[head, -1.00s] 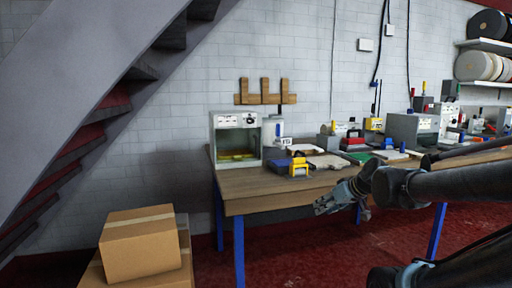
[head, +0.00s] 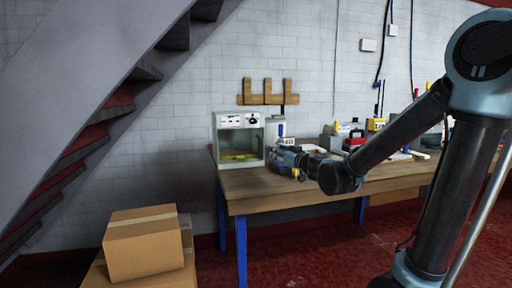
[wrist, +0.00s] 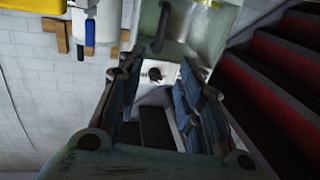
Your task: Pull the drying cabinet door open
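The drying cabinet (head: 238,119) is a pale box at the left end of the workbench, with a knobbed panel above a window-like front and something yellow-green inside. In the wrist view its panel and knob (wrist: 155,73) appear upside down, with a dark bar-shaped handle (wrist: 161,28) above them. I cannot tell for sure whether the door is fully shut. My gripper (head: 278,158) is just right of the cabinet front in the head view. In the wrist view its blue-padded fingers (wrist: 160,68) are apart with nothing between them. The handle shows beyond the fingertips; contact is not visible.
The workbench (head: 255,188) carries several tools to the right, partly hidden by my arm. A white and blue bottle-like item (head: 275,128) stands beside the cabinet. Cardboard boxes (head: 145,245) sit front left, below a staircase (head: 90,95). Red floor shows before the bench.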

